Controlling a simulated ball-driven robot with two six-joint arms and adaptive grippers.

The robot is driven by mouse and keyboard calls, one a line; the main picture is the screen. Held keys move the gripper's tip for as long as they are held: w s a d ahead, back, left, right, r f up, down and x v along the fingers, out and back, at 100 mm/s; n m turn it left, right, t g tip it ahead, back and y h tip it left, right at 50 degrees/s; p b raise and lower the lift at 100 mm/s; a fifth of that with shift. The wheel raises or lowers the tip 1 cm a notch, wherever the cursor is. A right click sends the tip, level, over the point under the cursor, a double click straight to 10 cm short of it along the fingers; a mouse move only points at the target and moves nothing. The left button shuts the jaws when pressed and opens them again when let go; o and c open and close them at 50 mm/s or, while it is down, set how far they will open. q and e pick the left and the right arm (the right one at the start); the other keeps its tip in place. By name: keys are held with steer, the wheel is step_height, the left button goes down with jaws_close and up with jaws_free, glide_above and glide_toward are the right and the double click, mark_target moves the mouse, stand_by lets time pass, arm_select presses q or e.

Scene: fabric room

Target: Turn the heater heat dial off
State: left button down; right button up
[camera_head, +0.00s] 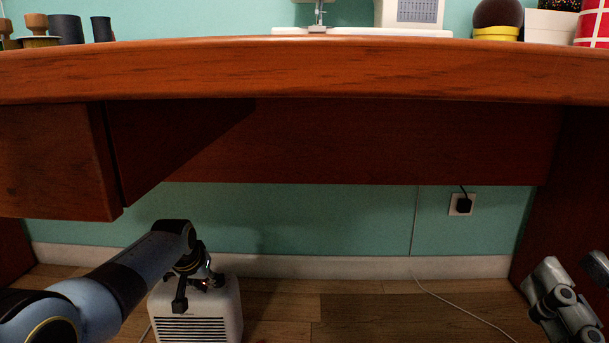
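A white heater (228,314) with a dark slatted grille stands on the wooden floor under the table, at the lower left. My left arm reaches in from the left, and my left gripper (190,299) is at the top of the heater, in front of its upper part. The heat dial cannot be made out; the gripper covers that area. Whether the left fingers are open or shut is too small and dark to tell. My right gripper (574,290) is at the lower right edge, away from the heater, with its fingers spread apart and nothing between them.
The wooden table (330,70) spans the view above, with a drawer block (55,160) hanging over the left arm. A sewing machine (410,15) stands on top. A wall socket (460,204) holds a black plug. A thin cable (455,309) crosses the otherwise clear floor.

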steer(key=shift+r, duration=0.25)
arm_select(q)
steer(key=shift+s+d+p, duration=0.1)
steer(key=shift+d+p, duration=0.35)
steer(key=shift+d, duration=0.35)
arm_select(e)
steer(key=shift+s+d+f+m+g+h, duration=0.15)
steer(key=shift+f+g, duration=0.2)
steer(key=shift+f, duration=0.3)
steer(key=shift+f+m+g+h, duration=0.1)
steer(key=shift+f+g+h, duration=0.15)
steer(key=shift+f, duration=0.4)
steer(key=shift+s+d+f+m+g+h, duration=0.1)
steer(key=shift+f+g, duration=0.3)
steer(key=shift+f, duration=0.25)
stand_by(0.9)
arm_select(q)
steer(key=shift+d, duration=0.15)
arm_select(e)
steer(key=shift+f, duration=0.25)
arm_select(q)
steer(key=shift+p, duration=0.3)
arm_select(e)
steer(key=shift+r, duration=0.15)
